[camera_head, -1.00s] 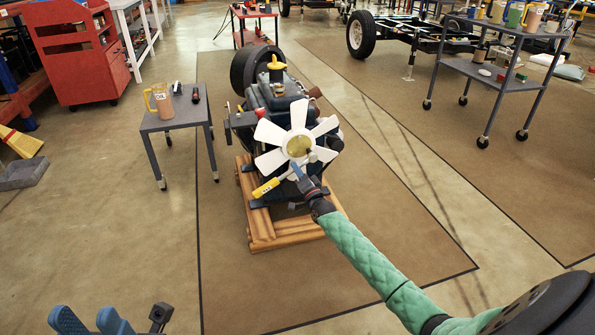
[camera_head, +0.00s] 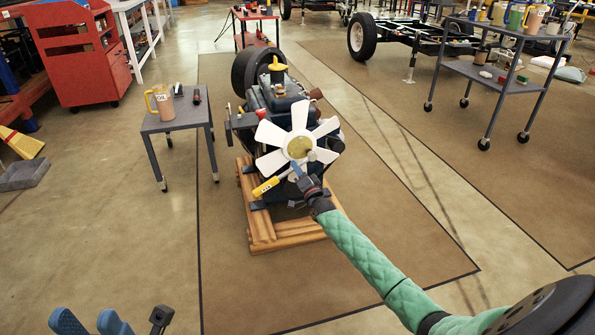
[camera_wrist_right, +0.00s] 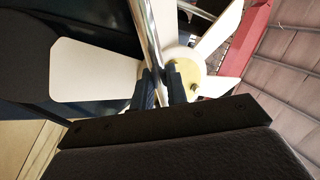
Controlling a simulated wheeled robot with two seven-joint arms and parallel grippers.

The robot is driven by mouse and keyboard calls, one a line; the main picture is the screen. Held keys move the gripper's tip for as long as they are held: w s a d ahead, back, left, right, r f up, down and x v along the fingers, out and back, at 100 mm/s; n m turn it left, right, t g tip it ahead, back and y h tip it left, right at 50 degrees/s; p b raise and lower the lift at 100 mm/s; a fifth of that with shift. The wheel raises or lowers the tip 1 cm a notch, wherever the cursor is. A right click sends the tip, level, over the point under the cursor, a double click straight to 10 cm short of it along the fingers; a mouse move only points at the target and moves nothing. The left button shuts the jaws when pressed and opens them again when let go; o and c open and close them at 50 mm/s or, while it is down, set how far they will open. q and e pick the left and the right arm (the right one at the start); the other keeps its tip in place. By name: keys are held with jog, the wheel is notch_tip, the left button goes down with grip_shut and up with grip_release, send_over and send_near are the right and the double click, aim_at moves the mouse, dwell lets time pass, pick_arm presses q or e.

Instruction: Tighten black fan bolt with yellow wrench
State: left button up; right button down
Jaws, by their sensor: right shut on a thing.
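The white fan (camera_head: 270,132) is on the front of the dark engine (camera_head: 285,95), with a gold hub (camera_head: 299,147). The black bolt cannot be made out clearly. The wrench's yellow handle (camera_head: 266,187) is at the fan's lower left, and its metal shaft runs up toward the hub. My right gripper (camera_head: 299,172) is in front of the lower fan and shut on the wrench; the right wrist view shows the silver shaft (camera_wrist_right: 148,35) between its fingers, beside the hub (camera_wrist_right: 186,72). My left gripper (camera_head: 88,322) is open and empty at the bottom left.
The engine rests on a wooden pallet (camera_head: 262,226) on a brown mat (camera_head: 400,220). A small grey table (camera_head: 170,121) with a mug (camera_head: 161,102) stands to the left. A grey cart (camera_head: 490,78) stands at the right. Floor around the pallet is clear.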

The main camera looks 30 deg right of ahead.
jog(key=c, duration=2)
grip_release()
grip_shut()
jog(key=shift+r, duration=0.1)
jog(key=shift+w+a+r+m+h+p, duration=0.15)
jog(key=shift+r+m+h+p, duration=0.25)
jog(key=shift+m, duration=0.6)
jog(key=shift+r, duration=0.1)
jog(key=shift+w+a+r+m+h, duration=0.1)
jog(key=shift+r+m+h, duration=0.25)
jog(key=shift+m+h, duration=0.45)
jog(key=shift+r+m+p, duration=0.15)
jog(key=shift+m+p, duration=0.2)
jog(key=shift+m, duration=0.05)
